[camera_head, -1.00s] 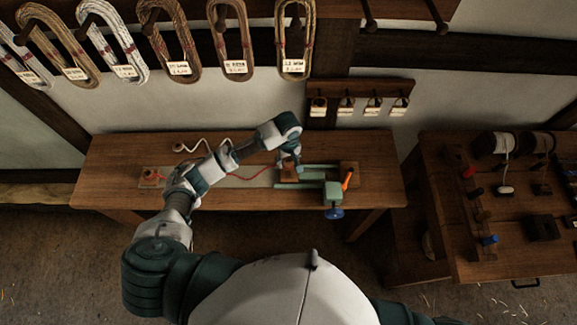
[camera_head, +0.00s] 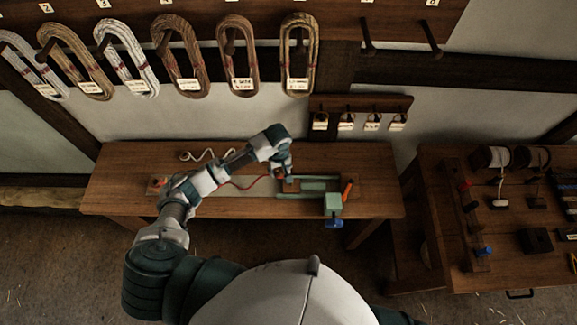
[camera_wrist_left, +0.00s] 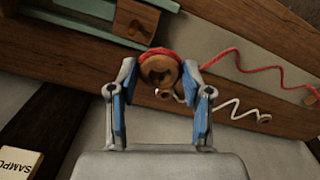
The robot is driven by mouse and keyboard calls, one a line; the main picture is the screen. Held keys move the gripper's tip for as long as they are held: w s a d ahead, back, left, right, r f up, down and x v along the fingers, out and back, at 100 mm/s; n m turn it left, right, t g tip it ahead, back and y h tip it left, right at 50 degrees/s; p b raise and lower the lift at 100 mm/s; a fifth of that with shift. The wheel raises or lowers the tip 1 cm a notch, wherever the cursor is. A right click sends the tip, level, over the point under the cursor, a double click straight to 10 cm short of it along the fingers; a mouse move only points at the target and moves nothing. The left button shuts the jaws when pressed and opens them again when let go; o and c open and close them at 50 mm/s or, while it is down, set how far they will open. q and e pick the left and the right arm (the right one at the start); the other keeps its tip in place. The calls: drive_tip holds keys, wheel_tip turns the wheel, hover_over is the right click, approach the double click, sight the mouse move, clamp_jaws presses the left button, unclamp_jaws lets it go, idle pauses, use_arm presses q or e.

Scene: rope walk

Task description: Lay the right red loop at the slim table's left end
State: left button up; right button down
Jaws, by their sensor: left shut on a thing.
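The slim table (camera_head: 120,205) stands against the wall in the head view. My left gripper (camera_head: 284,175) is over its right part, close to the green-railed carriage (camera_head: 312,195). In the left wrist view my left gripper (camera_wrist_left: 160,90) is shut on the right red loop (camera_wrist_left: 158,54), which curves around a round wooden piece (camera_wrist_left: 160,72) between the fingertips. The red rope (camera_head: 240,186) runs from the loop to the table's left end, where a small wooden block (camera_head: 157,183) shows beside my forearm. My forearm hides part of that rope. My right gripper is out of view.
A white cord (camera_head: 200,155) lies toward the table's back left. An orange handle (camera_head: 347,191) and a blue knob (camera_head: 334,224) are at the right. Rope coils (camera_head: 237,60) hang on the wall above. A second bench (camera_head: 455,250) stands at the right.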

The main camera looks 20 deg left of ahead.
use_arm(q)
drive_tip(key=s+a, duration=0.3)
drive_tip(key=a, duration=0.6)
drive_tip(key=s+a, duration=0.3)
drive_tip(key=a, duration=0.6)
drive_tip(key=shift+a+p, duration=0.3)
drive_tip(key=shift+p, duration=0.05)
drive_tip(key=shift+s, duration=0.1)
drive_tip(key=s+a, duration=0.3)
drive_tip(key=a, duration=0.7)
drive_tip(key=s+a, duration=0.4)
drive_tip(key=a, duration=0.7)
drive_tip(key=shift+s+a, duration=0.15)
drive_tip(key=shift+a, duration=0.05)
drive_tip(key=s+a+b, duration=0.3)
drive_tip(key=a, duration=0.7)
drive_tip(key=s+a+b, duration=0.3)
drive_tip(key=s+a, duration=0.1)
drive_tip(key=a, duration=0.7)
drive_tip(key=shift+a+b, duration=0.25)
drive_tip(key=shift+b, duration=0.05)
